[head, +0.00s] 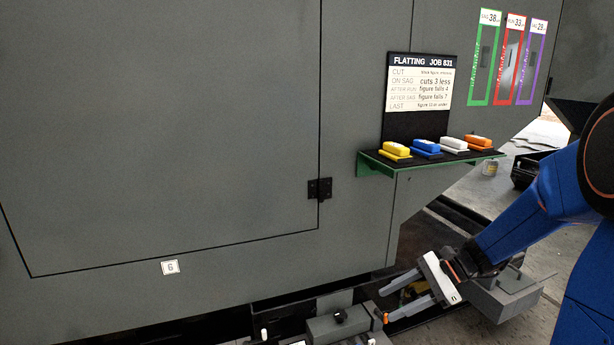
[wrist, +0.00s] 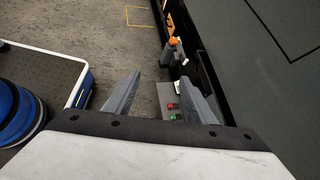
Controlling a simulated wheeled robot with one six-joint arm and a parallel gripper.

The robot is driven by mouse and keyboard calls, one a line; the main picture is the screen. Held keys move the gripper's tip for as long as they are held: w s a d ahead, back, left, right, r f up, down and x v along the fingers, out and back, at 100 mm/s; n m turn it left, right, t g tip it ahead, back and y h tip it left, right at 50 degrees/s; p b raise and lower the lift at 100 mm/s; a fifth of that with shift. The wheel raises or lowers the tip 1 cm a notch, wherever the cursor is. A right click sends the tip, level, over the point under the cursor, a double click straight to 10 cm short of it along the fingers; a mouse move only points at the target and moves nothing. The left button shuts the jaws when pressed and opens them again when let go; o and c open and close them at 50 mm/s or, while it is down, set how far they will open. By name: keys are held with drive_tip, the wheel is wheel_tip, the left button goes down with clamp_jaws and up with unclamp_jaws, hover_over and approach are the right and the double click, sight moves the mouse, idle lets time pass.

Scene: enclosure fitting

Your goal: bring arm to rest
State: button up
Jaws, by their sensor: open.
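My gripper (head: 382,304) is at the lower right of the head view, at the end of my blue arm. Its two grey fingers are spread apart and point left, with nothing between them. In the wrist view my gripper (wrist: 160,98) also shows open and empty, over the grey floor. It is below and in front of the green shelf (head: 372,162), apart from it. A grey box with a black knob (head: 340,318) lies just left of the fingers in the head view; I cannot tell the exact gap.
A large grey enclosure (head: 160,120) fills the left. The shelf holds yellow (head: 396,150), blue (head: 427,147), white (head: 453,143) and orange (head: 478,141) blocks under a job board (head: 420,82). A unit with red and green buttons (wrist: 172,112) stands near the fingers. Open floor (wrist: 110,50) lies beyond.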

drive_tip(key=s+d+r+n+t+h, duration=0.1)
drive_tip(key=s+d+r+n+h, duration=0.1)
drive_tip(key=s+n, duration=0.3)
drive_tip(key=s+d+r+n+t+h, duration=0.2)
drive_tip(key=s+n+h, duration=0.3)
drive_tip(key=s, duration=0.4)
drive_tip(key=s+d+r+n+t+h, duration=0.1)
drive_tip(key=s+d+r+n+h, duration=0.1)
drive_tip(key=s+n, duration=0.4)
drive_tip(key=shift+s+d+r+n+h, duration=0.3)
drive_tip(key=shift+s+r+h, duration=0.6)
drive_tip(key=shift+s+r, duration=0.25)
